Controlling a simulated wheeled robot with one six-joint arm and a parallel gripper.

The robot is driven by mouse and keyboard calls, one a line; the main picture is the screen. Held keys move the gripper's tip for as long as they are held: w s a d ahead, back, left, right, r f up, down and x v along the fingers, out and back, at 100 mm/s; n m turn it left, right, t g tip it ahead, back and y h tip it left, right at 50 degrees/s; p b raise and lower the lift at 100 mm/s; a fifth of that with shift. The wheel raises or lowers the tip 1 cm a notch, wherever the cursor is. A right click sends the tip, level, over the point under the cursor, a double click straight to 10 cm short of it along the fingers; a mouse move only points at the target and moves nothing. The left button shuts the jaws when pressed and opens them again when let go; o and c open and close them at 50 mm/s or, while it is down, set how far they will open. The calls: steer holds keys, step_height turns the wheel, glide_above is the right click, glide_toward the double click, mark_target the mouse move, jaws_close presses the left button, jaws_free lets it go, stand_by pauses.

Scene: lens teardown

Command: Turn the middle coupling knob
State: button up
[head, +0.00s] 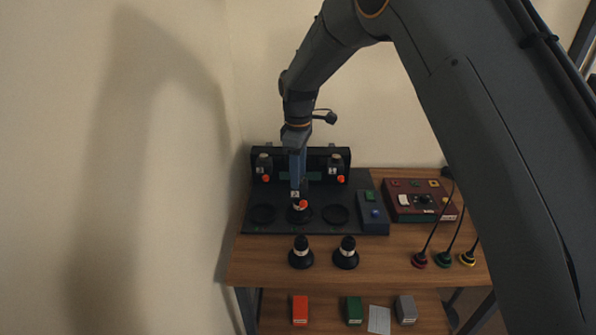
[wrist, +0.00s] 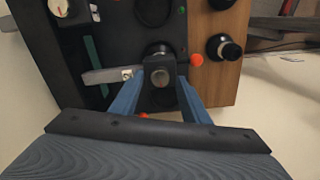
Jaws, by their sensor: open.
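The middle coupling, a dark block with a round grey top (wrist: 160,78), shows in the wrist view between the blue fingers of my gripper (wrist: 158,95). Its label 2 (head: 295,194) and orange-red knob (head: 303,204) show in the head view over the middle ring of the dark board. An orange ball (wrist: 196,60) shows just right of the block in the wrist view. My gripper (head: 297,187) points down and is open, one finger on each side of the block. Whether the fingers touch it I cannot tell. Part of the coupling is hidden by the fingers.
Units labelled 1 (head: 264,165) and 3 (head: 337,166), with orange knobs, stand at the back. Two black lens pieces (head: 300,252) (head: 346,252) stand in front of the board (head: 255,228). A blue button box (head: 373,213) and a red control box (head: 415,205) stand to the right.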

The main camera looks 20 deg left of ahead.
steer(key=c, duration=1.1)
steer(key=shift+o, duration=0.2)
steer(key=m+b, duration=0.1)
steer(key=m, duration=0.3)
steer(key=shift+w+m, duration=0.1)
steer(key=shift+m, duration=0.2)
steer(key=m, duration=0.4)
steer(key=shift+w+m, duration=0.1)
steer(key=shift+m, duration=0.2)
steer(key=m, duration=0.4)
steer(key=shift+d+m, duration=0.1)
steer(key=shift+m, duration=0.2)
steer(key=shift+r+m, duration=0.1)
steer(key=shift+m, duration=2)
